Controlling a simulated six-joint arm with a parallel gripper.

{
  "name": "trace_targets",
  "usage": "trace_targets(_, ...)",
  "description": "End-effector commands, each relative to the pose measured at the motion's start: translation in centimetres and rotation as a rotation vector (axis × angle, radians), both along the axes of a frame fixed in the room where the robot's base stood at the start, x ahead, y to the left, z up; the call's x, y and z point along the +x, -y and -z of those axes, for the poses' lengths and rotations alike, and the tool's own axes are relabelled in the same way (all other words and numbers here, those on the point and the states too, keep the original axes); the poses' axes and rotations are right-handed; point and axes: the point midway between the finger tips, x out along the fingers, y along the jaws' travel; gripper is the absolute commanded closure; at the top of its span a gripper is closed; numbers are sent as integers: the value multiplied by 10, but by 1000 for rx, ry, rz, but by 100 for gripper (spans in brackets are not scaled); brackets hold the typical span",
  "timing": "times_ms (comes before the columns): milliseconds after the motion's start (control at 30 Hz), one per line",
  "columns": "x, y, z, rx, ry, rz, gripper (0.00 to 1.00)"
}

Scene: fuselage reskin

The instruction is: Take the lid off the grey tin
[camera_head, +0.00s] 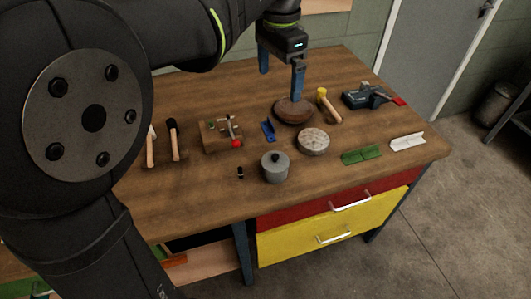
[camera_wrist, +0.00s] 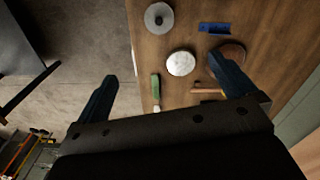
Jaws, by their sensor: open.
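The grey tin (camera_head: 274,170) stands upright near the front of the bench, left of the pale round block. Its lid (camera_head: 275,159) with a dark knob is on top of it. In the wrist view the lid shows from above as a grey disc with a dark knob (camera_wrist: 159,16) at the top edge. My gripper (camera_head: 298,92) is above the brown round block, to the right of and behind the tin. In the wrist view its two blue fingers (camera_wrist: 170,82) are wide apart with nothing between them touching either one.
A pale round block (camera_head: 313,142), a brown round block (camera_head: 294,111), a blue piece (camera_head: 268,131) and a green piece (camera_head: 361,155) lie around the tin. A mallet (camera_head: 327,105) and a vise (camera_head: 366,96) are farther back. The bench's front left is mostly clear.

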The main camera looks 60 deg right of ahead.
Motion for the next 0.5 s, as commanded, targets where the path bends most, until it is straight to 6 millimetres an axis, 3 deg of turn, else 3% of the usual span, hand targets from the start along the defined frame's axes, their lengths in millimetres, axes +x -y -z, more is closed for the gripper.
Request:
trace_targets(200,0,-1,54,4,0,-358,0)
trace_targets(500,0,-4,89,3,0,-554,0)
